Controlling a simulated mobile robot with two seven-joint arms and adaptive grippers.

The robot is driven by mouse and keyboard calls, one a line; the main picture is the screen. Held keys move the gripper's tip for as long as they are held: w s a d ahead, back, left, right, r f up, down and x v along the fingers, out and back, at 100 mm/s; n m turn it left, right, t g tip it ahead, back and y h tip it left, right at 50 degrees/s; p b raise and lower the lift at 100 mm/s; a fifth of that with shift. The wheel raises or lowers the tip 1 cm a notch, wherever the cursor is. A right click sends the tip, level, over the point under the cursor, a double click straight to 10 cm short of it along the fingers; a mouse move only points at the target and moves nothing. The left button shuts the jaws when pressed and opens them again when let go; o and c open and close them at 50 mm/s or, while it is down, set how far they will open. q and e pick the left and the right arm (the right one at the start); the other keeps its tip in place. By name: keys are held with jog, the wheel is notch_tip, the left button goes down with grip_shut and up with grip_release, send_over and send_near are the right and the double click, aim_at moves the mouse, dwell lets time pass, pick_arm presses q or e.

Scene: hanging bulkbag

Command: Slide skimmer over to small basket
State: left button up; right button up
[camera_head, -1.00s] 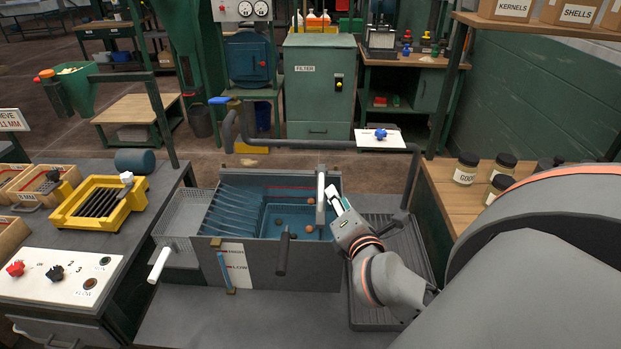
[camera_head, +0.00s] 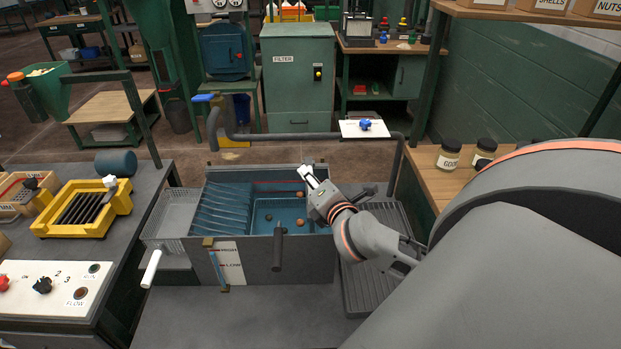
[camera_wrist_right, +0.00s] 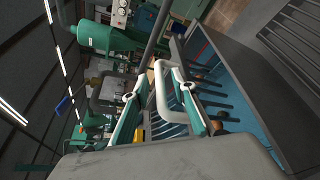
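My right gripper (camera_head: 312,178) is at the far right part of the water tank, over its blue interior. In the right wrist view its two teal fingers (camera_wrist_right: 158,100) stand apart, with a white bent handle (camera_wrist_right: 161,92), which looks like the skimmer's, between them. A gap shows beside the handle, so I see no firm grip. In the head view the gripper hides most of the handle. The small basket (camera_head: 172,212), apparently the grey mesh tray, hangs at the tank's left end. My left gripper is not in view.
The tank (camera_head: 300,262) holds slanted blue ribs and several small brown and orange pieces in water. A black handle (camera_head: 277,246) stands at its front wall. A white-gripped lever (camera_head: 152,268) sticks out front left. A grey pipe (camera_head: 300,135) runs behind the tank.

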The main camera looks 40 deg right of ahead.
jog(key=shift+w, duration=0.1)
grip_shut()
